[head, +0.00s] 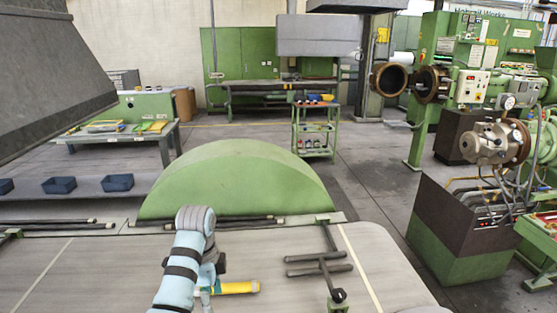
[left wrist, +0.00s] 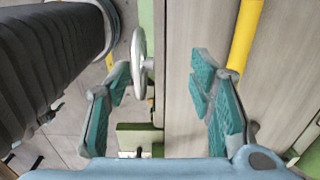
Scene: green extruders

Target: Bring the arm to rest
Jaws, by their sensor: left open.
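My light blue left arm (head: 185,262) reaches up from the bottom middle of the head view and bends over the grey machine top. Its gripper (head: 207,290) is small and partly hidden by the arm there. In the left wrist view the teal fingers of this gripper (left wrist: 163,78) are spread wide with nothing between them. A yellow bar (head: 238,287) lies just right of the gripper in the head view. A yellow bar also shows beyond the right finger in the left wrist view (left wrist: 245,35). My right gripper is not in view.
A metal handwheel (left wrist: 140,62) is near the left finger. A green rounded cover (head: 235,180) stands behind the arm, and dark handle bars (head: 318,265) are to its right.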

